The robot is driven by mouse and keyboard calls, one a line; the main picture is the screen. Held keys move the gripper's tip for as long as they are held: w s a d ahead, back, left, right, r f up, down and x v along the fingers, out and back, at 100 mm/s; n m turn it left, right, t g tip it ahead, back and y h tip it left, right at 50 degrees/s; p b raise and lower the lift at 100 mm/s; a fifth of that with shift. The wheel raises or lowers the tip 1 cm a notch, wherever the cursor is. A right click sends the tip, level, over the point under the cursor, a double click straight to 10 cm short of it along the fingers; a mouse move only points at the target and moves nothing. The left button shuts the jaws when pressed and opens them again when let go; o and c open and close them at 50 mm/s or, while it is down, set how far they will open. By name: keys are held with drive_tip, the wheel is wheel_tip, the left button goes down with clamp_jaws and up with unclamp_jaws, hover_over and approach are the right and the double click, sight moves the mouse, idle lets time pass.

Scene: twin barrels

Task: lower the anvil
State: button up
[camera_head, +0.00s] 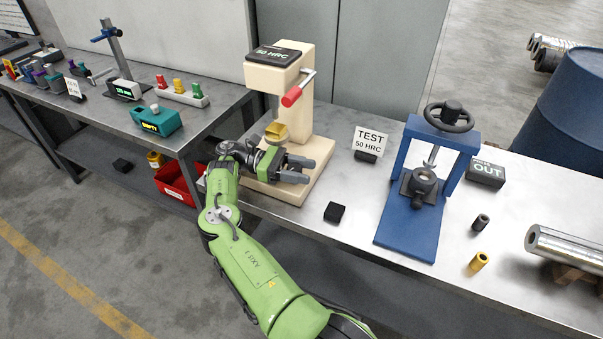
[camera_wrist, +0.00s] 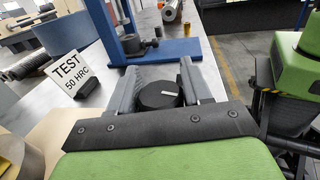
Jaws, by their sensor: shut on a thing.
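A beige hardness tester (camera_head: 318,150) stands on the bench in the head view. Its display reads 50 HRC, and a red-handled lever (camera_head: 292,96) sticks out at its side. A yellowish round piece (camera_head: 277,132), perhaps the anvil, sits under its head; a yellowish edge (camera_wrist: 12,152) shows at the lower left of the wrist view. My gripper (camera_head: 299,169) is low beside the tester, its fingers pointing right. In the wrist view my gripper (camera_wrist: 160,80) is shut on a round black knob (camera_wrist: 158,97) with a white mark. The knob's mounting is hidden.
Right of the tester stand a TEST 50 HRC sign (camera_head: 370,141), a small black block (camera_head: 334,212) and a blue press (camera_head: 408,225) with a handwheel. An OUT box (camera_head: 485,172), two small cylinders and a steel bar (camera_head: 568,245) lie farther right.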

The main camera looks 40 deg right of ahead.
drive_tip(key=shift+y, duration=0.3)
drive_tip(key=o, duration=1)
drive_tip(key=shift+c, duration=0.2)
